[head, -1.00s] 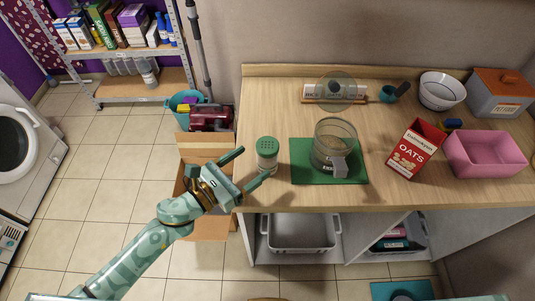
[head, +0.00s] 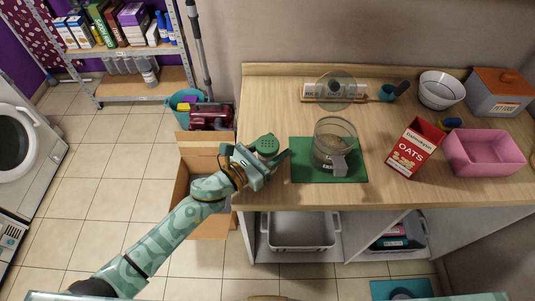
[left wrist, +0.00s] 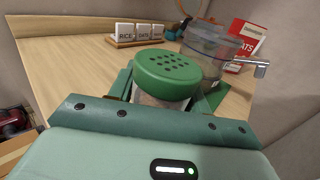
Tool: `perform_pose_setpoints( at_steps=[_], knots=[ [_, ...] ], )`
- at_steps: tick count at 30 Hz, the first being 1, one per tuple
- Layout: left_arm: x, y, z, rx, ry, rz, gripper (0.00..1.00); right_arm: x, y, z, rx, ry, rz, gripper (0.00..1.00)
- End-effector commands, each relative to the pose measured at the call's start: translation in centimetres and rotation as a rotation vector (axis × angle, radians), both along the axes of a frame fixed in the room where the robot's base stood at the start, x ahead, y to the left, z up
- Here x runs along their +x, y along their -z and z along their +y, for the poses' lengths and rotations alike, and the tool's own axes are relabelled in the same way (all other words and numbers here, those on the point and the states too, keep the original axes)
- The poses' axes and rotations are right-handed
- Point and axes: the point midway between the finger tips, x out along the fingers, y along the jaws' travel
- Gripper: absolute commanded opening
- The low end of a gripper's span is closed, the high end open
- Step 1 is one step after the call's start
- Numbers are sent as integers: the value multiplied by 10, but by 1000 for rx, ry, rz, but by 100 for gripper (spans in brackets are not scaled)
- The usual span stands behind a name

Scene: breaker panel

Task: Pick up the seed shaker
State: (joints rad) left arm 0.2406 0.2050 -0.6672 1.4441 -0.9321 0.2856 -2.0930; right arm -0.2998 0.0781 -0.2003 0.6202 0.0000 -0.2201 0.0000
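The seed shaker, with a green perforated lid (head: 267,145) and a clear body, stands upright near the left front edge of the wooden counter. In the left wrist view its lid (left wrist: 167,73) is close in front of my left gripper (left wrist: 165,100), and its body lies between the fingers. In the head view my left gripper (head: 268,152) reaches over the counter's left end with its fingers spread around the shaker. The fingers look open; contact with the body is hard to see beneath the lid. My right gripper is not in view.
Right of the shaker, a clear container with a spout (head: 335,146) stands on a green mat (head: 310,175). An OATS box (head: 414,149) and a pink bin (head: 485,153) are further right. An open cardboard box (head: 180,190) is on the floor at left.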

Motion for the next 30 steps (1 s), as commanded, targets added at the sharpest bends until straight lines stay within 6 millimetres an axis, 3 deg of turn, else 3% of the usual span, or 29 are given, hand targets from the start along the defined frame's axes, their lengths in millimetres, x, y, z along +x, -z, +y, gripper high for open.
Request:
perform_pose_setpoints(
  at_steps=[11,18,26,30],
  knots=[
    [0,-3,0,1,1,-1,24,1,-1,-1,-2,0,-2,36],
    [0,-35,0,1,2,-7,24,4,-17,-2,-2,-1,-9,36],
    [-52,-101,3,2,4,-6,24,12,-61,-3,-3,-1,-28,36],
    [-91,-112,5,-1,2,1,24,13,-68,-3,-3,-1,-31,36]
  ],
)
